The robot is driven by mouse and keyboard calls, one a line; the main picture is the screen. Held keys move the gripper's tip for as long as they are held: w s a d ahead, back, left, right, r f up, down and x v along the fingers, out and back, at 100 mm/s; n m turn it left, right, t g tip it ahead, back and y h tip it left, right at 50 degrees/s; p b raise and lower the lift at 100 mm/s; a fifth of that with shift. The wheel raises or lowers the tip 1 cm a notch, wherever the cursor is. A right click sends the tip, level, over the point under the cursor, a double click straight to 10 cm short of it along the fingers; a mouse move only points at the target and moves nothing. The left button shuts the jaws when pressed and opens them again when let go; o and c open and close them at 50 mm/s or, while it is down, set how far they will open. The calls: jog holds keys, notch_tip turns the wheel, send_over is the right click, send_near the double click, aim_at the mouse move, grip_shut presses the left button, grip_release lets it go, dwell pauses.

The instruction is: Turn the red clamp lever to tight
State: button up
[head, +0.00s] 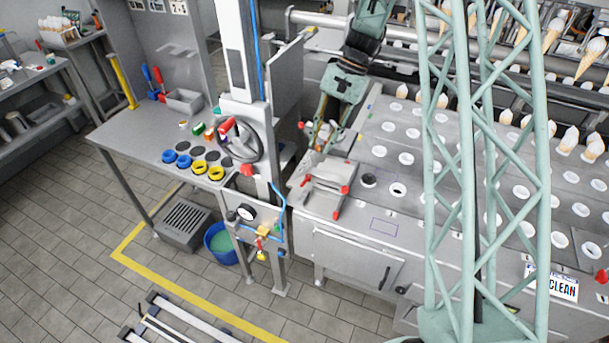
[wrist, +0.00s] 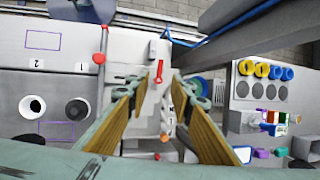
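A short red lever (wrist: 159,72) stands out on a pale panel in the wrist view, beyond my gripper and between its fingers. A small red part (head: 306,181) at the left edge of the machine in the head view may be the same lever. I cannot tell for sure which is the clamp lever, or read a tight mark. My gripper (wrist: 158,112) is open, its two tan-padded fingers apart with no held object visible. In the head view my gripper (head: 319,140) hangs above the machine's left end.
A black-rimmed cup (wrist: 77,110) and a white ring (wrist: 32,106) lie left of my gripper. A handwheel (head: 236,140) and upright post stand left of the machine in the head view. A bench (head: 135,140) holds blue and yellow rings (head: 200,166).

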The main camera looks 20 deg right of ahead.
aim_at(305, 181)
jog(key=shift+w+f, duration=0.25)
jog(key=shift+f, duration=0.15)
jog(key=shift+f, duration=0.1)
jog(key=shift+p+x, duration=0.6)
jog(key=shift+x, duration=6.25)
jog(key=shift+a, duration=0.15)
grip_shut()
